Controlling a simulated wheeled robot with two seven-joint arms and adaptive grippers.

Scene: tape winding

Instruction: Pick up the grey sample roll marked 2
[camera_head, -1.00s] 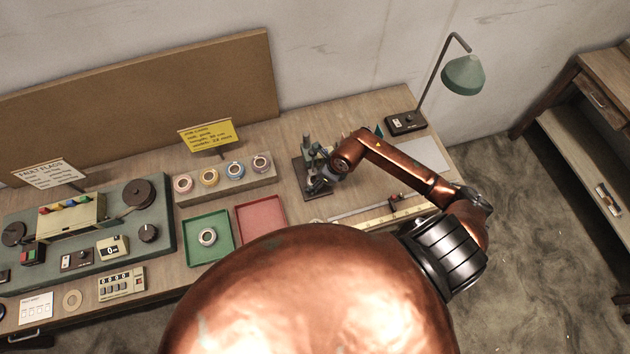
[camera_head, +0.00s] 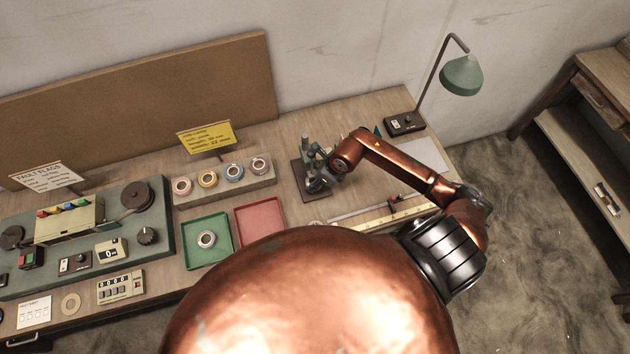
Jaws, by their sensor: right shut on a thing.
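My right gripper (camera_head: 318,183) is at the small grey-green stand (camera_head: 308,164) on its dark base, right of the roll rack. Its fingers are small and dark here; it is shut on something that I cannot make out. Several rolls sit in a row on the rack: a pink one (camera_head: 182,187), an orange one (camera_head: 207,179), a blue-marked one (camera_head: 234,171) and a greyish one (camera_head: 259,165). A pale grey roll (camera_head: 206,239) lies in the green tray (camera_head: 190,258). No number can be read on any roll. My left gripper is out of view.
An empty red tray (camera_head: 260,217) lies beside the green one. A yellow sign (camera_head: 205,137) stands behind the rack. A winding machine (camera_head: 85,260) fills the bench's left. A ruler (camera_head: 400,216) lies near the front edge below my right arm; a lamp (camera_head: 461,76) stands at the back right.

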